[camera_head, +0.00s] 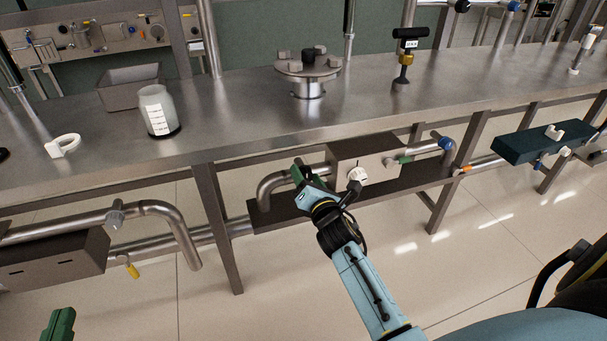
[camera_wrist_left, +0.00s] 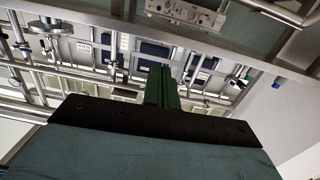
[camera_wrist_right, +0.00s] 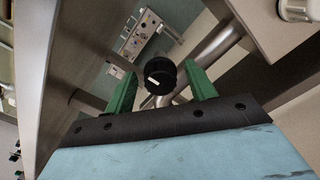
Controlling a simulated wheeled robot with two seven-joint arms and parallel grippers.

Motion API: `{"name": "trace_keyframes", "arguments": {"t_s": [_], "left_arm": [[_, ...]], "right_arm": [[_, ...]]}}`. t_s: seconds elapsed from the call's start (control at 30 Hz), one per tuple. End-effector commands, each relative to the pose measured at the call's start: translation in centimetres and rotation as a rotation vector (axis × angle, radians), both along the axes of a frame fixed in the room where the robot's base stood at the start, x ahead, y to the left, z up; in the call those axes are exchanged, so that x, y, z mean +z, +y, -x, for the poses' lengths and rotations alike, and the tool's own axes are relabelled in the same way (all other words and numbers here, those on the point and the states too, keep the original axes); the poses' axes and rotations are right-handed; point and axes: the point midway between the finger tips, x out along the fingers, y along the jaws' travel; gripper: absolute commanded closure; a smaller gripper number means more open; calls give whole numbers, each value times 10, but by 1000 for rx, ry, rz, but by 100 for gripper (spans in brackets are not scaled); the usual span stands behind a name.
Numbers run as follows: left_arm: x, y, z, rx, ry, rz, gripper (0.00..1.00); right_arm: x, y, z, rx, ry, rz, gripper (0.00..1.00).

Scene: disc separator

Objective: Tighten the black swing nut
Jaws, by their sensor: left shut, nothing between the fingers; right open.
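The black swing nut (camera_wrist_right: 160,76) is a round black knob with a white mark. It shows in the right wrist view, between and beyond the green fingers of my right gripper (camera_wrist_right: 160,68). The fingers are open on either side of it; I cannot tell whether either one touches it. In the head view my right gripper (camera_head: 306,178) is at the pipework below the table edge, and I cannot make out the nut there. My left gripper (camera_head: 60,324) is at the bottom left corner of the head view. Its fingers are shut together and empty in the left wrist view (camera_wrist_left: 162,85).
A white knob (camera_head: 358,175) sits on the metal box (camera_head: 365,150) right of my right gripper. A bent steel pipe (camera_head: 268,190) is on its left. The steel table (camera_head: 230,120) overhangs above, with a table leg (camera_head: 222,235) at left. The floor in front is clear.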

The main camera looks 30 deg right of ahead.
Motion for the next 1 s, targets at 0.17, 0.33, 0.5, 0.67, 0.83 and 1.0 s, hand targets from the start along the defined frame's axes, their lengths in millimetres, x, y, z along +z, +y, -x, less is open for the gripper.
{"name": "trace_keyframes", "arguments": {"t_s": [0.17,0.33,0.5,0.67,0.83,1.0], "left_arm": [[23,-5,0,-11,-144,45,100],[38,-7,2,-16,-226,70,100],[43,-7,3,-18,-253,78,100],[43,-7,3,-18,-254,78,100],[43,-7,3,-18,-253,77,100],[43,-7,3,-17,-252,77,100]], "right_arm": [[-1,-4,-18,1,-2,1,45],[0,-6,-27,1,0,1,45],[0,-7,-30,0,0,1,45],[0,-7,-30,0,0,1,45],[0,-7,-29,0,0,1,60],[0,-7,-29,0,0,1,82]]}}
